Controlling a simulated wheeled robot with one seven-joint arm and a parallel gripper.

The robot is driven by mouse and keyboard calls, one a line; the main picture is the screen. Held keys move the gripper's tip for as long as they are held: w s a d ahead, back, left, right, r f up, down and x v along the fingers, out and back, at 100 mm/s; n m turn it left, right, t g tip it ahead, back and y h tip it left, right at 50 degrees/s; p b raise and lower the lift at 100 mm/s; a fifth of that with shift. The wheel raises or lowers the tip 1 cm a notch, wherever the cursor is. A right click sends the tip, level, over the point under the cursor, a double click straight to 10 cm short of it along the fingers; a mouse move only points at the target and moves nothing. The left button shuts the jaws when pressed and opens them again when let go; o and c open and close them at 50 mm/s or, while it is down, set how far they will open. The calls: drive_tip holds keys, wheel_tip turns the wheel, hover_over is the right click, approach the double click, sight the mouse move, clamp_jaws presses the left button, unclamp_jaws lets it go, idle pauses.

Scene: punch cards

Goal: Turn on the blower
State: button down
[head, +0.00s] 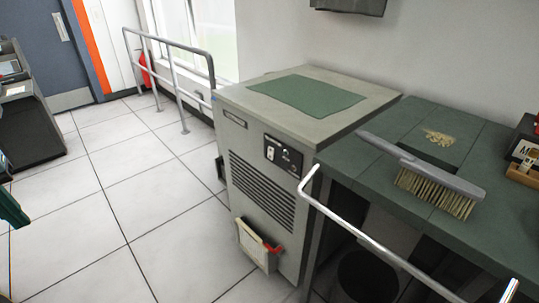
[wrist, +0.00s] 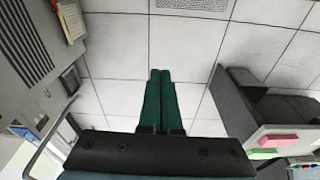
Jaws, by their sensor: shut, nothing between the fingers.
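A grey floor cabinet (head: 262,160), which looks like the blower, stands against the wall in the head view. Its front has a black control panel (head: 284,155) with a light switch and small controls; I cannot tell the switch position. Slatted vents (head: 262,200) lie below the panel. In the wrist view the vented cabinet front (wrist: 30,40) is at the upper left, and the panel is not clearly visible. My gripper (wrist: 160,72) has green fingers shut together, empty, over the floor and apart from the cabinet. A green part of it shows at the head view's left edge (head: 10,210).
A green-topped bench (head: 340,160) with a brush (head: 430,175) adjoins the cabinet on the right, fronted by a pale rail (head: 350,235). A bin with red trim (head: 257,247) hangs on the cabinet's lower front. A metal railing (head: 172,60) stands behind.

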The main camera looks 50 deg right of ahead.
drive_tip(key=w+d+f+m+h+b, duration=0.15)
drive_tip(key=w+d+f+b, duration=0.25)
drive_tip(key=d+f, duration=0.6)
drive_tip(key=w+d+f+m+h+b, duration=0.1)
drive_tip(key=w+d+f+h+b, duration=0.25)
drive_tip(key=d+f, duration=0.65)
drive_tip(key=s+d+f+n+g+h+b, duration=0.1)
drive_tip(key=s+d+h+b, duration=0.15)
drive_tip(key=d, duration=0.55)
drive_tip(key=s+d+f+h+b, duration=0.1)
drive_tip(key=s+d+h, duration=0.15)
drive_tip(key=d, duration=0.55)
drive_tip(key=s+d+r+n+g+h+b, duration=0.1)
drive_tip(key=s+d+r+n+h+b, duration=0.1)
drive_tip(key=d+r+h, duration=0.2)
drive_tip(key=d+h, duration=0.2)
drive_tip(key=d, duration=0.2)
drive_tip(key=shift+s+d+r+b, duration=0.15)
drive_tip(key=shift+s+r+b, duration=0.05)
drive_tip(key=shift+r+b, duration=0.15)
